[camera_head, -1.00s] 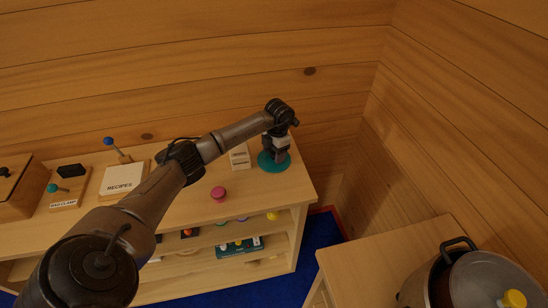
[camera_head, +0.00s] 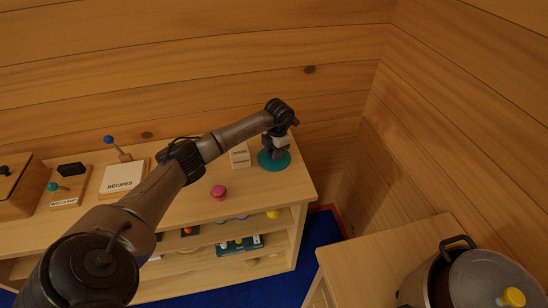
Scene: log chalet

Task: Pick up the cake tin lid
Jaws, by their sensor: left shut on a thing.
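A round teal lid (camera_head: 265,163), which looks like the cake tin lid, is at the right end of the wooden shelf unit's top. My left gripper (camera_head: 275,153) points down over its middle and is shut on it. The fingertips and the part they hold are mostly hidden by the gripper body. I cannot tell whether the lid touches the top or is slightly above it. My right gripper is out of view.
A pink knob-like object (camera_head: 219,192) and a small white card block (camera_head: 240,156) stand near the lid. A recipes box (camera_head: 122,178) is further left. A large pot (camera_head: 480,280) stands on the right cabinet (camera_head: 375,262). Wooden walls close the corner behind.

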